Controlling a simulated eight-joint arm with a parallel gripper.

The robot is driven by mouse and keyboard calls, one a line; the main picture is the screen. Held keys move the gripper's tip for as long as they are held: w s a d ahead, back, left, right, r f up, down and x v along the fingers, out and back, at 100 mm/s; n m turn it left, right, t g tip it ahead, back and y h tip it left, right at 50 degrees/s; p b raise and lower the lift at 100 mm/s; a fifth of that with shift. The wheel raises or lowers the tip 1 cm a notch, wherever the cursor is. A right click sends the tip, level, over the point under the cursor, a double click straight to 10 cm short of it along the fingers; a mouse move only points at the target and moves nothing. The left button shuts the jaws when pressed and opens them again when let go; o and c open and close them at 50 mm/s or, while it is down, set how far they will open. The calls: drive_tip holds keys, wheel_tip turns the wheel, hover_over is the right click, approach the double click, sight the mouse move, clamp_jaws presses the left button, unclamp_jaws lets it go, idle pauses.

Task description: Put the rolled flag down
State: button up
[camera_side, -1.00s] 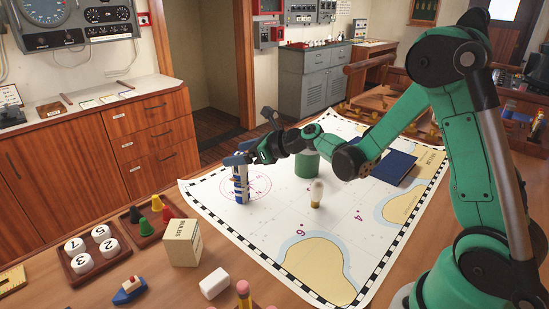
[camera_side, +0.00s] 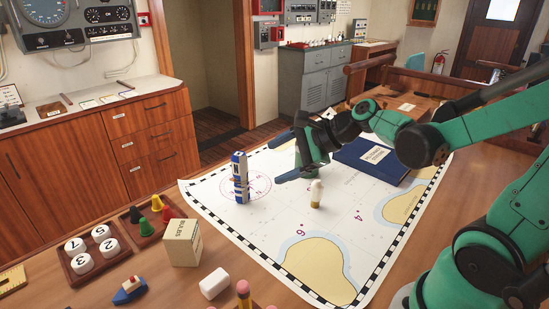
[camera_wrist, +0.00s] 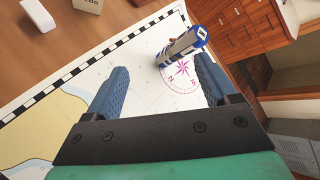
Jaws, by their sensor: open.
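The rolled flag (camera_side: 240,178), blue and white with a tie around it, stands upright on the chart by the pink compass rose (camera_side: 262,184). In the wrist view the rolled flag (camera_wrist: 183,46) stands on the chart beyond my fingertips, apart from them. My gripper (camera_side: 284,160) is open and empty, to the right of the flag above the chart. In the wrist view its two blue fingers (camera_wrist: 160,80) are spread wide with only chart between them.
The chart (camera_side: 270,222) covers the table's middle. A bulb (camera_side: 316,194) stands right of the flag, and a blue book (camera_side: 370,161) lies behind. A bulb box (camera_side: 181,242), a tray of coloured cones (camera_side: 146,229), a numbered tray (camera_side: 75,262) and a toy boat (camera_side: 129,291) lie at left.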

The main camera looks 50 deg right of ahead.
drive_tip(key=s+a+n+g+h, duration=0.1)
drive_tip(key=s+n+h, duration=0.1)
drive_tip(key=n, duration=0.9)
drive_tip(key=s+a+n+g+h, duration=0.1)
drive_tip(key=s+n, duration=0.3)
drive_tip(key=n, duration=0.7)
drive_tip(key=shift+s+a+h, duration=0.3)
drive_tip(key=shift+a+h, duration=0.3)
drive_tip(key=shift+h, duration=0.1)
